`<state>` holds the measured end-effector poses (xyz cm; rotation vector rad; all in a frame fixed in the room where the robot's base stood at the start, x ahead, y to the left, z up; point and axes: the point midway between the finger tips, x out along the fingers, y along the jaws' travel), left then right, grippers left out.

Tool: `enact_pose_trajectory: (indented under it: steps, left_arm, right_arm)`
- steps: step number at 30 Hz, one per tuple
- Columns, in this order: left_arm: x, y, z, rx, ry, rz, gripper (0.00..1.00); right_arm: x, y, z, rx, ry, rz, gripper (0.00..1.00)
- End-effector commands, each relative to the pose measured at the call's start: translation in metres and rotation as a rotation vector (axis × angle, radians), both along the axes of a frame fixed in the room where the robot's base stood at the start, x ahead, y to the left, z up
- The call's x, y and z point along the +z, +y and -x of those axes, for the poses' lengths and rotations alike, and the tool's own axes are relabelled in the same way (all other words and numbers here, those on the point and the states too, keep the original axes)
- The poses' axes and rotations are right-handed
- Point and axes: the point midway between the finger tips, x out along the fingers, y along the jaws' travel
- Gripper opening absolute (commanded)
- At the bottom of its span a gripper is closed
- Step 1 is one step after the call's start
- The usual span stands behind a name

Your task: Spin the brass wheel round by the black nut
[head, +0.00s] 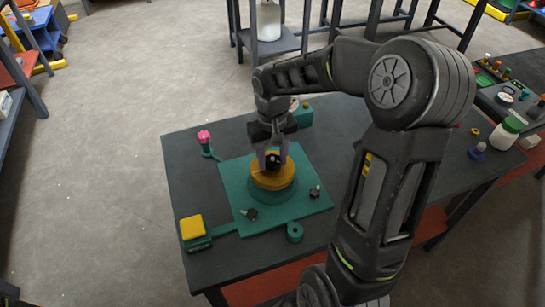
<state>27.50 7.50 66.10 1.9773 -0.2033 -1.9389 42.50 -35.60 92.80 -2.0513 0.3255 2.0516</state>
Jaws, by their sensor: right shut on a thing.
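The brass wheel (264,181) lies flat on a round teal base in the middle of a teal plate (299,206) on the dark table. The black nut (273,160) stands on top of the wheel. My right gripper (272,163) reaches down from above and is shut on the black nut, with one finger on each side of it. The fingers hide part of the nut and the back of the wheel. My left gripper is not in view.
A yellow block (192,227) on a teal mount, a pink knob (204,137), a small teal cylinder (295,232) and two dark pegs surround the wheel. A white bottle (505,134) stands at the right.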

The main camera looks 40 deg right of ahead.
Motion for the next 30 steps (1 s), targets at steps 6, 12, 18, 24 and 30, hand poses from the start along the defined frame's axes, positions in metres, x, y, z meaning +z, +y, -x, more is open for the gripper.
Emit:
enact_pose_trajectory:
  steps: [6, 12, 18, 24, 30]
  left_arm:
    - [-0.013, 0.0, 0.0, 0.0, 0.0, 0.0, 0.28]
    - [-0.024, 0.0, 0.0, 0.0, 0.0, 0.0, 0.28]
    - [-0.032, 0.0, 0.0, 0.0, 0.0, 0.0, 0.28]
    - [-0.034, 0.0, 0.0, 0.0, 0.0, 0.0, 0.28]
    - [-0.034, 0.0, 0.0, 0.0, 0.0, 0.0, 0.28]
  right_arm:
    - [-0.003, 0.0, -0.001, -0.217, -0.002, 0.001, 0.13]
    - [-0.003, 0.0, 0.0, -0.598, -0.002, 0.0, 0.13]
    - [-0.002, 0.0, 0.0, -0.979, -0.001, -0.001, 0.13]
    - [-0.001, 0.0, 0.0, -1.259, -0.001, 0.0, 0.13]
    - [0.0, 0.0, 0.0, -1.296, -0.001, 0.0, 0.13]
